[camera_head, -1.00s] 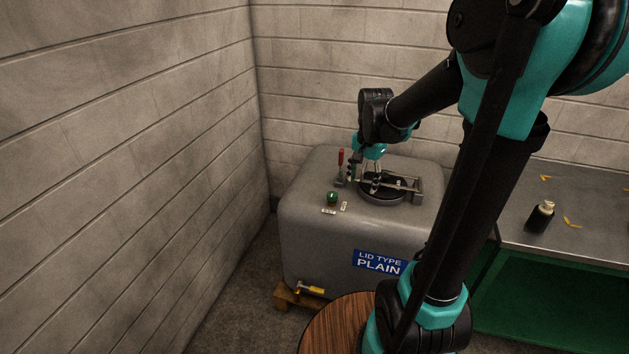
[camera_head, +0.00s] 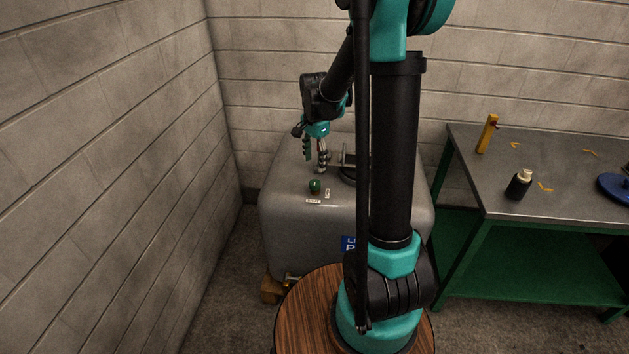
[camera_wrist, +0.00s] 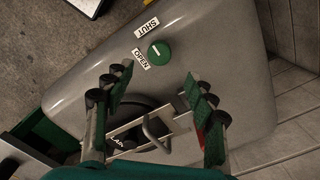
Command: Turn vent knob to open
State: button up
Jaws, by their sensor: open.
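The green vent knob (camera_head: 315,186) sits on top of the grey tank (camera_head: 285,215). In the wrist view the knob (camera_wrist: 159,51) shows a white line on its face, between an OPEN label (camera_wrist: 140,58) and a SHUT label (camera_wrist: 147,27). My gripper (camera_head: 314,160) is above the tank, just behind the knob in the head view. It is open and empty, its green-padded fingers (camera_wrist: 157,84) apart, with the knob beyond their tips. No contact with the knob shows.
A round dark lid (camera_wrist: 148,117) with a metal clamp bar lies beneath my fingers. My arm hides part of the tank in the head view. A green-framed bench (camera_head: 470,190) on the right holds a dark bottle (camera_head: 518,185) and a yellow object (camera_head: 487,133).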

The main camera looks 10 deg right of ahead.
aim_at(315, 182)
notch_tip(315, 182, down, 9)
jog(key=shift+f, duration=0.1)
dwell(0.3)
jog(key=shift+c, duration=0.6)
jog(key=c, duration=1)
jog(key=shift+c, duration=0.2)
